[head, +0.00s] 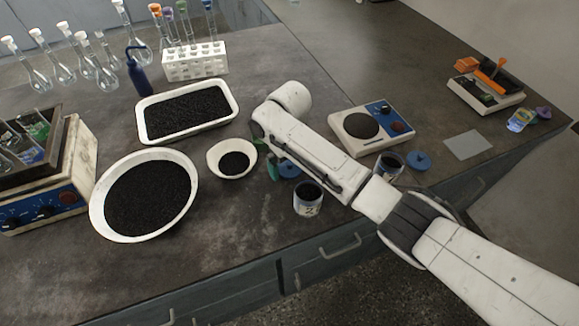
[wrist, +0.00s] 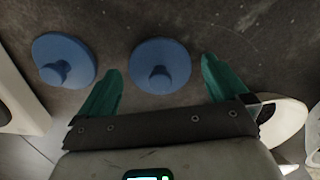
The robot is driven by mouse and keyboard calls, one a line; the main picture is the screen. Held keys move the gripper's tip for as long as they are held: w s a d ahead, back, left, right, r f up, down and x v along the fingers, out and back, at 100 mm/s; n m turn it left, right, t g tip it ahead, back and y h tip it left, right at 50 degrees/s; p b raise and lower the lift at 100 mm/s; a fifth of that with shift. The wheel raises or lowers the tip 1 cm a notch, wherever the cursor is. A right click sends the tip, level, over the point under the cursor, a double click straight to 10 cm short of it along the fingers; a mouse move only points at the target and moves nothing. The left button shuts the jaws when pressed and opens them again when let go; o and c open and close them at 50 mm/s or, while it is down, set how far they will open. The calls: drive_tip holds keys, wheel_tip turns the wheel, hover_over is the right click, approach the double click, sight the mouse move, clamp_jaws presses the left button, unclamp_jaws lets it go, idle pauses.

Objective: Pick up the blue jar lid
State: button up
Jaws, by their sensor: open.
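A blue jar lid (head: 289,169) lies on the dark bench, partly hidden by my arm. My gripper (head: 270,162) is beside it, low over the bench, with its green fingers partly hidden. In the wrist view, two blue lids with round knobs show. One lid (wrist: 160,66) lies centred between the spread, empty fingertips of my gripper (wrist: 162,64). The other lid (wrist: 64,61) lies outside the left finger. In the head view, another blue lid (head: 421,160) lies right of my arm. I cannot tell whether it is the wrist view's second lid.
A dark jar (head: 308,199) stands near the front edge, and another jar (head: 389,167) stands beside my arm. A small bowl (head: 214,158) of black grains sits left of my gripper. A balance (head: 350,143) stands behind my arm. A large bowl (head: 98,207) and tray (head: 143,122) fill the left.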

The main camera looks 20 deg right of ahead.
drive_tip(key=shift+f, duration=0.1)
drive_tip(key=c, duration=1)
